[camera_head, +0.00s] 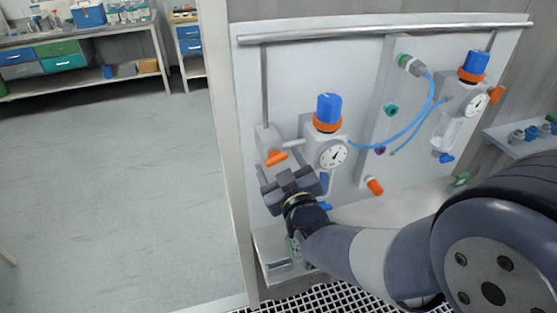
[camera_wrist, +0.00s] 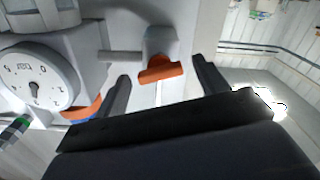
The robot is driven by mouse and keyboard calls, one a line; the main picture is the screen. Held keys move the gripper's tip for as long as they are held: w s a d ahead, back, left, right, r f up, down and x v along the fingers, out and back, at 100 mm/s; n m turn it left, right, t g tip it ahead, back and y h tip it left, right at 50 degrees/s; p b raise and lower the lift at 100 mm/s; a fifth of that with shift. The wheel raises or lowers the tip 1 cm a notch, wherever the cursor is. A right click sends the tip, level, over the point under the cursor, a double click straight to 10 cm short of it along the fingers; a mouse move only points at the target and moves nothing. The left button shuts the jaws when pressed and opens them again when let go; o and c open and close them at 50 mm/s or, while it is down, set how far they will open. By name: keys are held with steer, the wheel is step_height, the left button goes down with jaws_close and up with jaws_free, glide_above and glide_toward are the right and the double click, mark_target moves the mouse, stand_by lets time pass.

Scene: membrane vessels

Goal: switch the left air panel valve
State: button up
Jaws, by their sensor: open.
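The left valve has an orange handle (camera_head: 277,158) on a grey body (camera_head: 266,138) at the left of the white air panel (camera_head: 350,80). A short pipe joins it to the left regulator, which has a blue knob (camera_head: 328,107) and a round gauge (camera_head: 331,154). My gripper (camera_head: 288,178) is open just below the handle in the head view. In the wrist view the orange handle (camera_wrist: 160,73) lies between and beyond the two fingertips (camera_wrist: 160,70), and I see no contact. The gauge (camera_wrist: 34,82) is left of the fingers there.
A right regulator with a blue knob (camera_head: 475,64) and an orange handle (camera_head: 497,94) stands at the panel's right. Blue hoses (camera_head: 412,127) cross the panel. An orange fitting (camera_head: 375,187) sits low in the middle. Floor left of the panel is clear.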

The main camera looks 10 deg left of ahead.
steer(key=shift+w+a, duration=0.15)
steer(key=shift+w, duration=0.2)
steer(key=c, duration=1)
steer(key=shift+o, duration=0.2)
steer(key=b, duration=0.1)
steer(key=m+b, duration=0.1)
steer(key=b, duration=0.1)
steer(key=shift+f+m, duration=0.3)
steer(key=shift+m+b, duration=0.7)
steer(key=shift+b, duration=0.5)
steer(key=shift+r+m+b, duration=0.2)
steer(key=shift+m+b, duration=0.3)
steer(key=shift+b, duration=0.05)
steer(key=shift+c, duration=0.2)
steer(key=shift+o, duration=0.2)
steer(key=shift+r, duration=0.1)
steer(key=o, duration=1)
steer(key=shift+c, duration=0.2)
